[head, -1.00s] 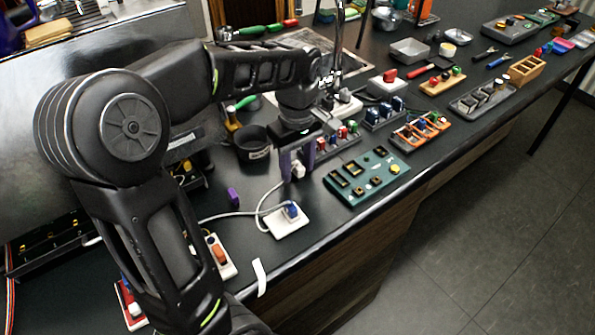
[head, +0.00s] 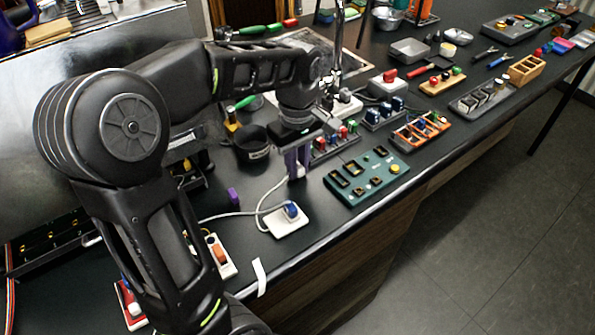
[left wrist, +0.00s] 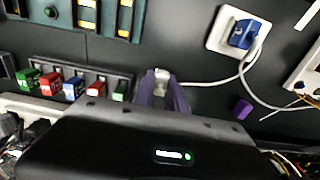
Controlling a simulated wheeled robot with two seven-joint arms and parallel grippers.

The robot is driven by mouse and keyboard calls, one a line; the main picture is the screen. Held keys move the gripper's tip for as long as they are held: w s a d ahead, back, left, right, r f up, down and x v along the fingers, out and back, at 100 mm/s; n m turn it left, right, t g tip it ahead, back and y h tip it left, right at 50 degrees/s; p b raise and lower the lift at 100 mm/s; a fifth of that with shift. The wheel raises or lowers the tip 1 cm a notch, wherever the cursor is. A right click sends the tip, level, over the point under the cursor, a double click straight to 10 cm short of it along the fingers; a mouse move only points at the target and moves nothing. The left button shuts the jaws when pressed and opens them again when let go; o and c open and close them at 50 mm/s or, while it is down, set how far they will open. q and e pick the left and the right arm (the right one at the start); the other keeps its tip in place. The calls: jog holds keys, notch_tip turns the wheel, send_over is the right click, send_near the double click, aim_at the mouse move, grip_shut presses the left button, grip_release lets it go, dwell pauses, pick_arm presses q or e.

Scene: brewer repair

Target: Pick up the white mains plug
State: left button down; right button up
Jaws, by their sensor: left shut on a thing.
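My left gripper (head: 298,163), with purple fingers, points down at the worktop behind the white socket plate. It is shut on the white mains plug (left wrist: 161,74), which shows between the fingertips in the left wrist view. In the head view the plug is mostly hidden by the fingers. A grey-white cable (head: 262,203) runs from near the fingers in a loop on the worktop. A blue plug (head: 291,210) sits on the white socket plate (head: 287,226). Whether the white plug is clear of the worktop I cannot tell. My right gripper is not in view.
A green board (head: 365,183) lies right of the gripper. A rack of coloured parts (head: 334,146) and a black cup (head: 252,147) stand close behind. A small purple block (head: 233,195) and a strip with an orange switch (head: 220,256) are to the left.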

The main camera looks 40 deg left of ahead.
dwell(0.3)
pick_arm(q)
notch_tip(320, 180, up, 7)
jog(key=shift+r, duration=0.2)
jog(key=shift+r+p, duration=0.8)
jog(key=shift+r, duration=0.15)
jog(key=shift+r+p, duration=0.4)
jog(key=shift+f, duration=0.1)
